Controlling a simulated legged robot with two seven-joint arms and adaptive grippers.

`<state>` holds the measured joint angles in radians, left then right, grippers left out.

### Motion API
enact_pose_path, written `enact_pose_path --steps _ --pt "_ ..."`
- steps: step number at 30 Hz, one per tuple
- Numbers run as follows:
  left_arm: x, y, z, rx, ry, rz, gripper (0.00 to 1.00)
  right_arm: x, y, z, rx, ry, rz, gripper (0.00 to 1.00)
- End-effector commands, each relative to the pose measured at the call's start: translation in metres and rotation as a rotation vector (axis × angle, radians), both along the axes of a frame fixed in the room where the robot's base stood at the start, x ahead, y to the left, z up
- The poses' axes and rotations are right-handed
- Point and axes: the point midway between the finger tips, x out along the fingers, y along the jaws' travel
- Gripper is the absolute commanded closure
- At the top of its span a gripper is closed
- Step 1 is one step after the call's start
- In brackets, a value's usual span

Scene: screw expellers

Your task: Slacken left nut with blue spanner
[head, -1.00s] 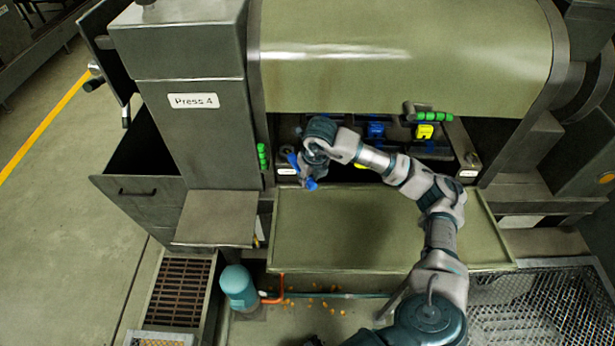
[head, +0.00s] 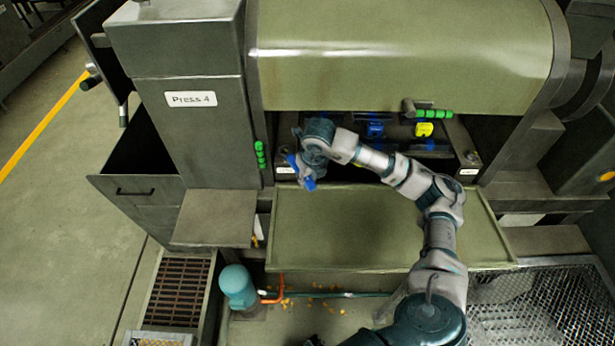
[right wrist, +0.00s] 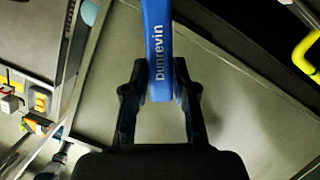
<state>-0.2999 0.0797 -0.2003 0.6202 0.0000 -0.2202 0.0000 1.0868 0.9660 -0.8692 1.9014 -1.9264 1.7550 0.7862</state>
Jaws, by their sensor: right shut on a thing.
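The blue spanner (head: 308,183) is in my right gripper (head: 306,172), in front of the press opening at its left end. In the right wrist view the blue shaft (right wrist: 158,45), lettered "Dunrevin", runs up from between the two dark fingers (right wrist: 160,92), which are shut on it. The left nut is hard to make out beside my gripper, near a small white label (head: 285,170). I cannot tell whether the spanner's jaw touches it. The right nut (head: 471,157) shows at the far end of the opening, above another label. My left gripper is not in view.
A wide green tray (head: 390,235) lies below the opening. Green-gripped handles (head: 260,154) (head: 434,113) are at the left side and top right of the opening. Blue (head: 375,129) and yellow (head: 424,129) parts sit inside. The grey "Press 4" cabinet (head: 190,125) stands left.

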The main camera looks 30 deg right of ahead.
Motion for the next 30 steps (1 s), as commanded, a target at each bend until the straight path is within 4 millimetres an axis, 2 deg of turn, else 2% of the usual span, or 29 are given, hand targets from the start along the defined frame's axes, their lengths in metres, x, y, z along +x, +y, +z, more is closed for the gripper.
enact_pose_path --steps 8,18,30 --pt "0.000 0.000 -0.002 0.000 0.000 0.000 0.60 0.000 -0.004 0.000 -0.002 -0.001 0.011 1.00" --pt "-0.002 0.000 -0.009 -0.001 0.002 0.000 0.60 0.001 -0.019 0.000 -0.002 -0.001 0.125 1.00" --pt "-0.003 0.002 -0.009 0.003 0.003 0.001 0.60 0.002 -0.022 0.001 -0.001 -0.002 0.144 1.00"
